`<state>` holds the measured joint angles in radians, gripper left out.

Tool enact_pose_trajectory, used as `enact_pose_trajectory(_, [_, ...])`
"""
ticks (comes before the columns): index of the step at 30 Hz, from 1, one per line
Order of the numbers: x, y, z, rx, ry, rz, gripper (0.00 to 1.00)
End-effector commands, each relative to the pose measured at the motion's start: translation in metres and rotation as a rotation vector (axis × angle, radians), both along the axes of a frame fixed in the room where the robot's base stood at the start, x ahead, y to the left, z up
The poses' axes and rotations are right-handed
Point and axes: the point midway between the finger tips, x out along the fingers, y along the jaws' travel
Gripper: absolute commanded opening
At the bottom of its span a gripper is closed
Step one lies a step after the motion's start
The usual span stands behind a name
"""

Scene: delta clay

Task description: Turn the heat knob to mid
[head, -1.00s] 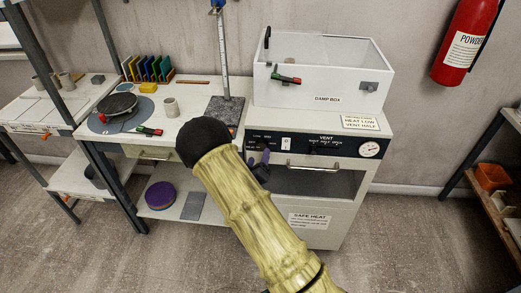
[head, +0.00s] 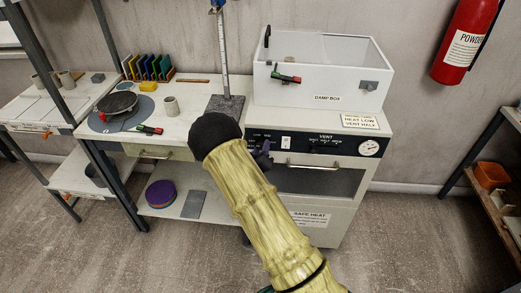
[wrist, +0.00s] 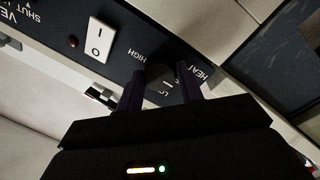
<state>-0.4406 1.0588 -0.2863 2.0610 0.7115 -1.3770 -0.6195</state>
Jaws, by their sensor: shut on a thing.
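The heat knob (wrist: 160,72) is a dark knob on the black control panel, between the two purple fingers of my gripper (wrist: 160,88) in the wrist view. My gripper is shut on it. The words HEAT and HIGH show beside the knob, and a partly covered label starting with L. I cannot tell which setting the knob points at. In the head view my gripper (head: 262,153) is at the left part of the panel (head: 345,146), and my arm and fingers hide the knob.
A white rocker switch (wrist: 98,39) sits close beside the heat knob. The vent controls (head: 325,146) and a round gauge (head: 369,148) are further right. A damp box (head: 320,85) stands on top.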

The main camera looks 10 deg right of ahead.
Motion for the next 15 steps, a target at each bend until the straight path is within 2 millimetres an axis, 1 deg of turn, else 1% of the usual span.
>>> enact_pose_trajectory(8, [0.0, 0.0003, -0.0008, 0.045, -0.015, 0.001, 0.14])
enact_pose_trajectory(15, [0.0003, 0.0012, -0.0018, 0.162, -0.055, 0.001, 0.14])
